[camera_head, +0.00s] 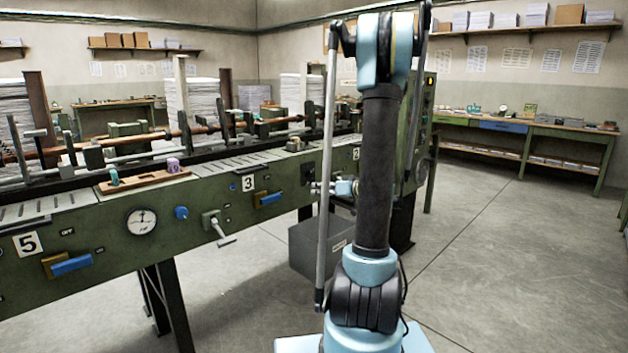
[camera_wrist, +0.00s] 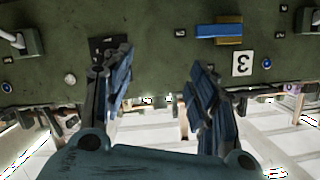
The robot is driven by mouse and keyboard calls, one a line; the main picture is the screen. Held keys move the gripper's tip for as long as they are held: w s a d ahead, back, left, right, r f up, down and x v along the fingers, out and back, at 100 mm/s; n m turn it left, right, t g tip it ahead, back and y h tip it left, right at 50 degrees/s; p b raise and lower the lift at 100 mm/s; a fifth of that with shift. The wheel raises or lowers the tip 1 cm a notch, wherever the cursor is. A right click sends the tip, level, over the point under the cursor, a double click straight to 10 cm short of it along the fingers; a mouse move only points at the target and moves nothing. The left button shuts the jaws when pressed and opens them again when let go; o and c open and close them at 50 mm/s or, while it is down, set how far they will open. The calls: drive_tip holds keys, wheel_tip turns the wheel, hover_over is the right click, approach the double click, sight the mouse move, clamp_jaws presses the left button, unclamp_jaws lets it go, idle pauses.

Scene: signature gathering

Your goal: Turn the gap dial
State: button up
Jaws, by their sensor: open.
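No label naming a gap dial is legible. A black square plate (camera_head: 307,172) sits on the green machine front, right of the number 3. It also shows in the wrist view (camera_wrist: 97,43), partly hidden behind one finger. A small pale round part (camera_wrist: 70,79) lies left of it there. A round white gauge (camera_head: 142,222) is farther left on the machine, with a blue knob (camera_head: 181,213) beside it. My gripper (camera_head: 318,187) is beside the machine front near the black plate. In the wrist view my gripper (camera_wrist: 160,85) is open, with nothing between its fingers.
The green machine (camera_head: 110,256) runs along the left. It bears a number 3 plate (camera_head: 249,183), a blue-and-yellow handle (camera_head: 268,198) and a lever (camera_head: 221,231). A grey bin (camera_head: 310,250) stands below. The floor to the right is clear up to a workbench (camera_head: 550,134).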

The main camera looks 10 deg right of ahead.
sight(311, 175)
drive_tip(key=w+d+f+t, duration=0.1)
drive_tip(key=w+d+t, duration=0.35)
drive_tip(key=d, duration=0.35)
drive_tip(key=shift+g, duration=0.35)
drive_tip(key=x, duration=1.7)
drive_tip(key=shift+w+a, duration=0.2)
drive_tip(key=shift+w, duration=0.05)
drive_tip(key=shift+c, duration=0.6)
drive_tip(key=c, duration=1)
